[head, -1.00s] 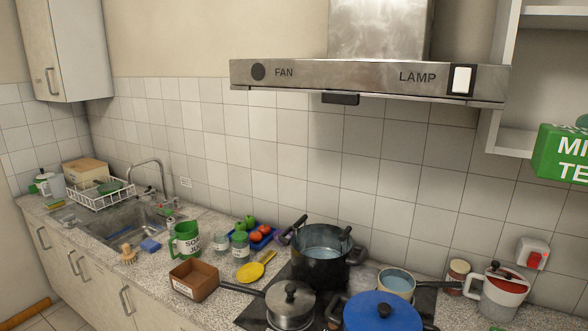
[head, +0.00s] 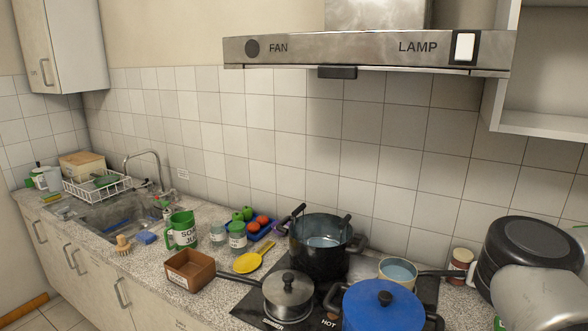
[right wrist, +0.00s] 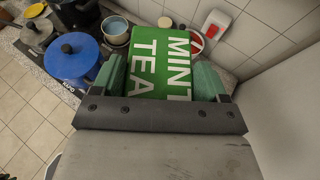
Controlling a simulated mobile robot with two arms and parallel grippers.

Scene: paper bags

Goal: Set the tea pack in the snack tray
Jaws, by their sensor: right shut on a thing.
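The tea pack (right wrist: 160,58) is a green box with white MINT TEA lettering, seen in the right wrist view. My right gripper (right wrist: 160,78) is shut on it, with one teal finger on each side. My left gripper is in neither view.
Several pots, including a black pot (head: 320,247) and a blue-lidded pot (head: 383,308), stand right of the brown tray. A yellow spoon (head: 248,262), green mug (head: 182,230), jars and a blue tray of produce (head: 262,233) surround it. The hood (head: 370,52) hangs above.

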